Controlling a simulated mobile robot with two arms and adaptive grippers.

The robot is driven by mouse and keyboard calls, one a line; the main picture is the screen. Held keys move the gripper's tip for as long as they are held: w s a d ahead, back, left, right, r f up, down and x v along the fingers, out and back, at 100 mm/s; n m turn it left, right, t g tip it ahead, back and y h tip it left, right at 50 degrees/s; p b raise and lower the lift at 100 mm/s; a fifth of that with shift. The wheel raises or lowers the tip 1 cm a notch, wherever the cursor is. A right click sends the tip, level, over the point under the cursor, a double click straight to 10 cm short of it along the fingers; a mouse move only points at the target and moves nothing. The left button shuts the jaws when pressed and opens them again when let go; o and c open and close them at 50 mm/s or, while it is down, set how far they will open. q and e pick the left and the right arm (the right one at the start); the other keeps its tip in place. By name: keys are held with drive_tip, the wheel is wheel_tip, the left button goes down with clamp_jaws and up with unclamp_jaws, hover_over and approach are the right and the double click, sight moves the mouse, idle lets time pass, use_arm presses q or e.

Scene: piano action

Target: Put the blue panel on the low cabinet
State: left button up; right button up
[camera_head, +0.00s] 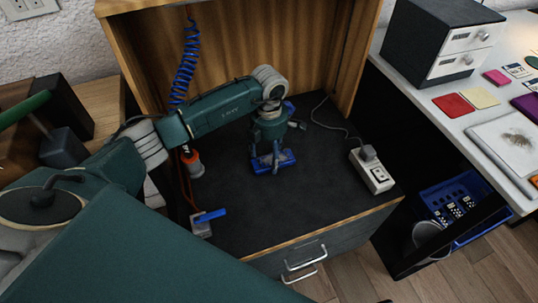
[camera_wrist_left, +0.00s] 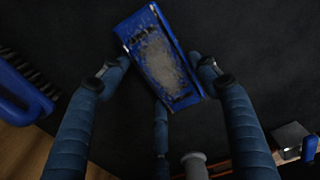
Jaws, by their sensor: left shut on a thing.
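My left gripper (camera_head: 268,160) reaches over the low cabinet (camera_head: 300,208), which has a dark top and a drawer with metal handles. The gripper points down and is shut on the blue panel (camera_head: 284,164). In the left wrist view the blue panel (camera_wrist_left: 160,55) lies between the fingers, tilted in the picture, with a worn grey patch on its face. The panel is at or just above the dark top; I cannot tell whether it touches. My right gripper is not in view.
On the cabinet top stand a white power box (camera_head: 372,172) at the right, an orange and grey tool (camera_head: 193,163) at the left and a grey block with a blue lever (camera_head: 210,215) at the front left. A blue coiled cable (camera_head: 185,65) hangs behind. The front middle is clear.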

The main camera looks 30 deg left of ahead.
sight(269, 157)
use_arm(q)
drive_tip(key=o, duration=1.3)
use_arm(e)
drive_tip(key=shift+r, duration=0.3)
use_arm(q)
wheel_tip(269, 157, up, 12)
drive_tip(key=shift+r+p, duration=0.1)
drive_tip(key=shift+p, duration=0.7)
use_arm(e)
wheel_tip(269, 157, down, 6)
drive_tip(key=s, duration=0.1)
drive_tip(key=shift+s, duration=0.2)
